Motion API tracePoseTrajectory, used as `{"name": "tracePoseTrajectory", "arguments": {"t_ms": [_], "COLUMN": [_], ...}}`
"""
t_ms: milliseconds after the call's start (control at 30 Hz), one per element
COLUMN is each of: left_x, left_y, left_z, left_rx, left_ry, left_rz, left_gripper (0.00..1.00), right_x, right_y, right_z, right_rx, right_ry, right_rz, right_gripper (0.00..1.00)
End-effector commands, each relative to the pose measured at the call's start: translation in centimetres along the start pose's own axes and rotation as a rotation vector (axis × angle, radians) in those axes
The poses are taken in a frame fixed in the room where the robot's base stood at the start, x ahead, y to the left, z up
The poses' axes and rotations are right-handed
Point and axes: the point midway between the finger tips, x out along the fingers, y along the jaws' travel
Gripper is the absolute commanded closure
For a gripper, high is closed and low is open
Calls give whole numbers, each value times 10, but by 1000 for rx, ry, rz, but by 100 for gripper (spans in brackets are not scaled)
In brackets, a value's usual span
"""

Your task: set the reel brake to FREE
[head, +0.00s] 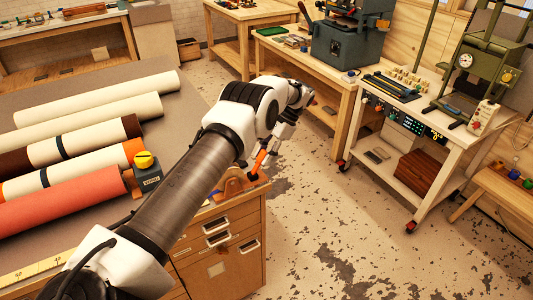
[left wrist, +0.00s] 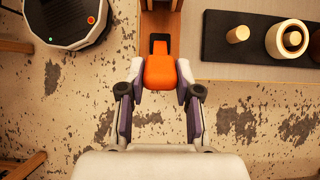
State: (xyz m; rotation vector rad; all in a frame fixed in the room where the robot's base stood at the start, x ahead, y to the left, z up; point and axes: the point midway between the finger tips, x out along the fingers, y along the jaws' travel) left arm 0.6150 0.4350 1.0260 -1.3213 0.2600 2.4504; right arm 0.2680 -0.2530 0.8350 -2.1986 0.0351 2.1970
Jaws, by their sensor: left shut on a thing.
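The orange brake lever (head: 259,162) stands at the corner of the wooden cabinet (head: 222,245) in the head view. In the left wrist view the orange grip (left wrist: 160,73) sits between the two fingers of my left gripper (left wrist: 160,82), which is shut on it. A dark slot or fitting (left wrist: 160,46) shows just beyond the grip. In the head view my left gripper (head: 272,148) reaches down to the lever, and my arm hides part of the cabinet top. No FREE marking can be read, so I cannot tell the brake's setting. My right gripper is not in view.
Several foil rolls, one of them red (head: 70,200), lie on the grey table (head: 190,120) at left. A yellow-topped dark box (head: 147,175) stands by their ends. A white cart (head: 400,170) stands at right. The floor (head: 340,235) between is clear.

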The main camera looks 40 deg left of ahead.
Motion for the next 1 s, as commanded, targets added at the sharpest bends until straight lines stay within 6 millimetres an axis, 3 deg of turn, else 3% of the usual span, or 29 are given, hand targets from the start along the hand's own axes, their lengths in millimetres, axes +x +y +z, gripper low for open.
{"name": "tracePoseTrajectory", "arguments": {"t_ms": [200,233,300,667,1000], "left_x": [6,6,6,-2,-60], "left_y": [3,3,3,1,1], "left_z": [-2,-2,-2,2,39], "left_rx": [5,5,5,2,3], "left_ry": [-8,-8,-7,-1,-1], "left_rz": [9,9,9,3,4], "left_gripper": [100,64,42,42,42], "right_x": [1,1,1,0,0], "right_y": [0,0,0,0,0], "right_z": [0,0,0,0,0], "right_rx": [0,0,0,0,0], "right_ry": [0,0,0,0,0], "right_rz": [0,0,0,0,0], "right_gripper": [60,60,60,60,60]}}
